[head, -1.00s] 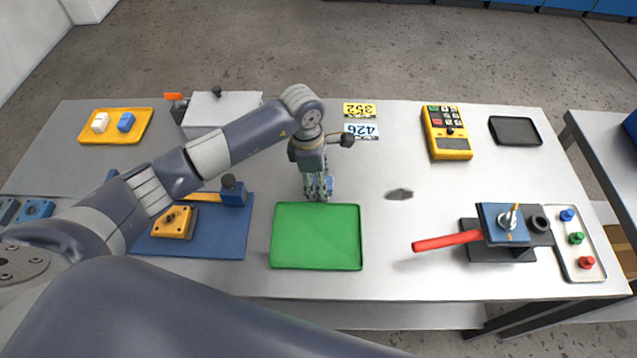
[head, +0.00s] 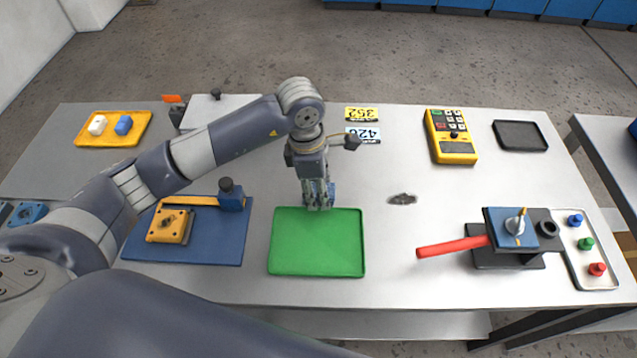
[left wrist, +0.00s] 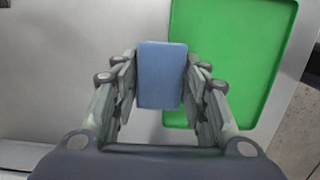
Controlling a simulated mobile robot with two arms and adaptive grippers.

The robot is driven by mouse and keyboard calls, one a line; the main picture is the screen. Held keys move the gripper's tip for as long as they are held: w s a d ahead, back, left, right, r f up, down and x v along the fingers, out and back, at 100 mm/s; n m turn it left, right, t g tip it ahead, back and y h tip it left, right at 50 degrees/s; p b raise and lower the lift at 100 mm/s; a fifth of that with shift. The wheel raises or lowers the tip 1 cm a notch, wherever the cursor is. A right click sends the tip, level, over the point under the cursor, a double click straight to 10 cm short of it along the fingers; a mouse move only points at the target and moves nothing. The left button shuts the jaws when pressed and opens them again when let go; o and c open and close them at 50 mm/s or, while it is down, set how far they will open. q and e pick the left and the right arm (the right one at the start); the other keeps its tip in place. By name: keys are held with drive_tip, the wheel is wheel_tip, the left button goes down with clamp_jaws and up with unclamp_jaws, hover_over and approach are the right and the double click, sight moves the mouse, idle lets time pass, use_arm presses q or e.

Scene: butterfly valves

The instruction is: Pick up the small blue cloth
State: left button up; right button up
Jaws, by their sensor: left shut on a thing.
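The small blue cloth (left wrist: 162,75) is a flat blue rectangle between the fingers of my left gripper in the left wrist view. My left gripper (head: 318,207) is shut on it, with a finger on each side. In the head view a bit of the blue cloth (head: 332,193) shows beside the fingers, mostly hidden behind them. The gripper points down at the back edge of the green tray (head: 316,243). I cannot tell exactly how high the cloth is above the table. My right gripper is not in view.
A blue mat (head: 215,252) with a yellow valve block (head: 168,226) lies left of the tray. A red-handled valve (head: 452,247) stands to the right. A yellow meter (head: 451,136) and black tray (head: 520,135) lie at the back right. A small dark patch (head: 402,198) shows on clear table.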

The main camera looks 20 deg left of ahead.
use_arm(q)
drive_tip(key=s+d+b, duration=0.1)
drive_tip(key=s, duration=0.2)
drive_tip(key=s+d+b, duration=0.1)
drive_tip(key=s, duration=0.3)
drive_tip(key=s+d+r, duration=0.1)
drive_tip(key=s, duration=0.3)
drive_tip(key=shift+d+b, duration=0.15)
drive_tip(key=shift+b, duration=0.25)
drive_tip(key=shift+s+d+r, duration=0.1)
drive_tip(key=shift+s+r, duration=0.05)
drive_tip(key=shift+s, duration=0.3)
drive_tip(key=shift+o, duration=0.5)
drive_tip(key=shift+c, duration=1)
drive_tip(key=shift+w, duration=0.1)
